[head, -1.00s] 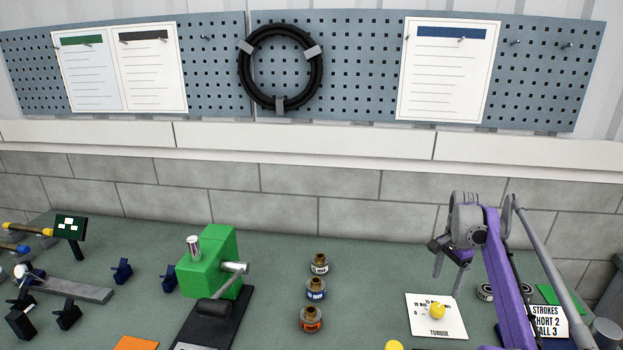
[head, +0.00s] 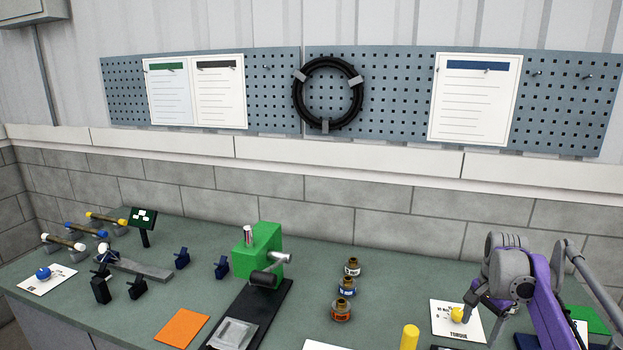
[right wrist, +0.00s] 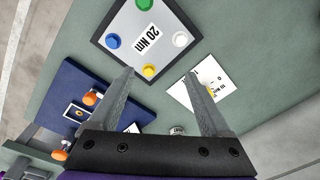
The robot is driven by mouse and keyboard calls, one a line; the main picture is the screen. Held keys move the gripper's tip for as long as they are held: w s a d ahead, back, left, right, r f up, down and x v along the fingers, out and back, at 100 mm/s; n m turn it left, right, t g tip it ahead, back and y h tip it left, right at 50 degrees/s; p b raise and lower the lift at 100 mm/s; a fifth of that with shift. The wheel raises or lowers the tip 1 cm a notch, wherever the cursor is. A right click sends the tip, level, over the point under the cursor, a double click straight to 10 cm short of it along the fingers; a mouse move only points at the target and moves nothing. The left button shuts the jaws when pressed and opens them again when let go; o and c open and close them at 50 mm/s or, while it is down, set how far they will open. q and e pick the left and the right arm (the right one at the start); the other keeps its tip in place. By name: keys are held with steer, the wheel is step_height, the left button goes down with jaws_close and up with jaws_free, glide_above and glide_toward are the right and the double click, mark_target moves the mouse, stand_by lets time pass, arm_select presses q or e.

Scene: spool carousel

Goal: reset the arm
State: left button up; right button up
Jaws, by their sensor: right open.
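My right arm comes in from the right in the head view. Its gripper (head: 472,303) is over the bench beside the white TORQUE card (head: 471,325), which bears a yellow knob (head: 458,314). In the right wrist view the two fingers (right wrist: 161,74) are spread wide with nothing between them. They point towards a dark-framed grey panel marked 20 Nm (right wrist: 150,30). My left gripper is in neither view.
Several small jars (head: 347,286) stand left of the card. A green press (head: 258,250) is further left, near an orange sheet (head: 181,328). A yellow cylinder (head: 410,337) stands in front. A blue tray (right wrist: 75,80) holds orange-topped pieces.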

steer(key=s+a+n+t, duration=0.2)
steer(key=s+a+n, duration=0.4)
steer(key=s+a, duration=0.6)
steer(key=s+a+f+n+t, duration=0.3)
steer(key=s+a+f+n, duration=0.4)
steer(key=s+a+f, duration=0.3)
steer(key=s, duration=0.4)
steer(key=shift+s+a+f+n, duration=0.2)
steer(key=shift+f+n, duration=0.15)
steer(key=shift+n, duration=0.05)
